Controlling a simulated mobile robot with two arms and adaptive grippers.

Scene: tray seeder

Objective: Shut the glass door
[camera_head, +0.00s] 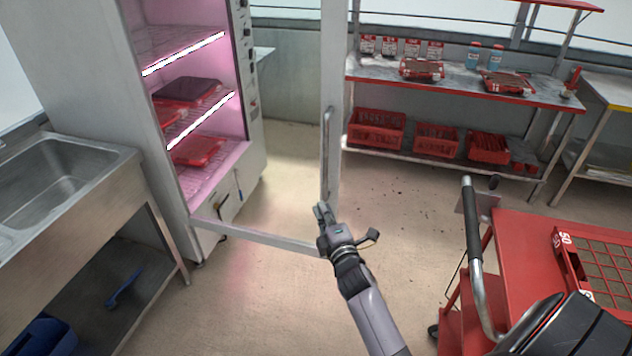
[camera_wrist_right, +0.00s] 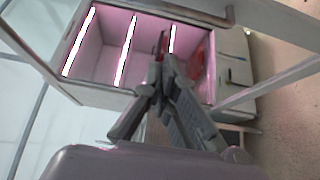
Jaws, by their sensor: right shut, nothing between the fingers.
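The glass door (camera_head: 335,90) stands wide open, swung out from the pink-lit cabinet (camera_head: 170,110). Its grey frame shows as an upright post and a bottom rail; the glass is clear. A long vertical handle (camera_head: 326,150) is on the post. My right gripper (camera_head: 321,210) is shut and empty, at the post just below the handle's lower end; I cannot tell whether it touches. In the right wrist view the shut fingers (camera_wrist_right: 163,50) point toward the open cabinet (camera_wrist_right: 100,92), with the door's rail (camera_wrist_right: 270,82) at the right. My left gripper is not in view.
Red trays (camera_head: 197,150) lie on the cabinet shelves. A steel sink (camera_head: 75,170) stands left of the cabinet. A red cart (camera_head: 510,240) with a handle stands at the right. A bench (camera_head: 460,88) with red crates below is behind. The floor before the cabinet is clear.

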